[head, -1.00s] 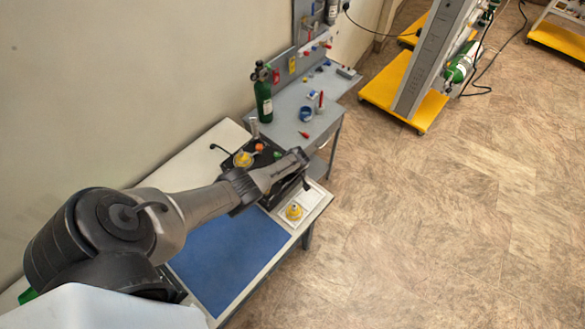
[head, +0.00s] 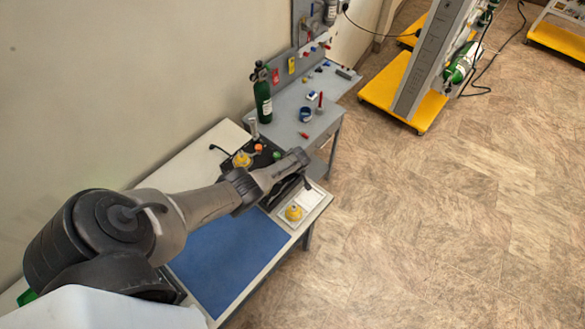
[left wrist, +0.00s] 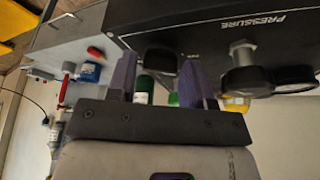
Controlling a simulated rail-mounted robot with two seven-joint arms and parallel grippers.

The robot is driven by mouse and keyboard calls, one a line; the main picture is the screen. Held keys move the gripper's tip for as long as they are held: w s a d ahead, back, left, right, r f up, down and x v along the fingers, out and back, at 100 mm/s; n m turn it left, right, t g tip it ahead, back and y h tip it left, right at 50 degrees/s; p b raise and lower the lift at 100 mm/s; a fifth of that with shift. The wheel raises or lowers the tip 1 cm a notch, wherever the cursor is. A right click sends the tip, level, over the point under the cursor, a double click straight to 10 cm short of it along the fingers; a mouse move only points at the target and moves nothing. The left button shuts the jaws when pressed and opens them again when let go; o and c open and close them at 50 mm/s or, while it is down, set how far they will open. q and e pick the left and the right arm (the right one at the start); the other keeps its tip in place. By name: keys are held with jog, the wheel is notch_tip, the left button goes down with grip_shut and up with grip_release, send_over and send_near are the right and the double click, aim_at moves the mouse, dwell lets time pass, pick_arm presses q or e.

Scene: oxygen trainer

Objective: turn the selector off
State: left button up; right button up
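A black trainer box (head: 266,160) stands on the white bench, partly hidden by my left arm. In the left wrist view its dark panel (left wrist: 210,30) bears the word "PRESSURE". A black knob (left wrist: 162,62) on the panel shows between the two purple fingers of my left gripper (left wrist: 157,75). The fingers are apart, one on each side of the knob, with gaps visible. A second dark knob or fitting (left wrist: 243,70) sits to the right, outside the fingers. I cannot read the small label beside the first knob, nor its setting. My right gripper is not in view.
A blue mat (head: 215,262) lies on the bench. A yellow-topped item (head: 294,213) sits on a white tray near the bench's right edge. A green cylinder (head: 263,97) stands on the grey bench behind. Open floor lies to the right.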

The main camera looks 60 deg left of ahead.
pick_arm(q)
jog(key=p+v, duration=0.4)
jog(key=v, duration=0.1)
jog(key=shift+r, duration=0.4)
jog(key=v, duration=0.8)
jog(key=shift+p, duration=0.3)
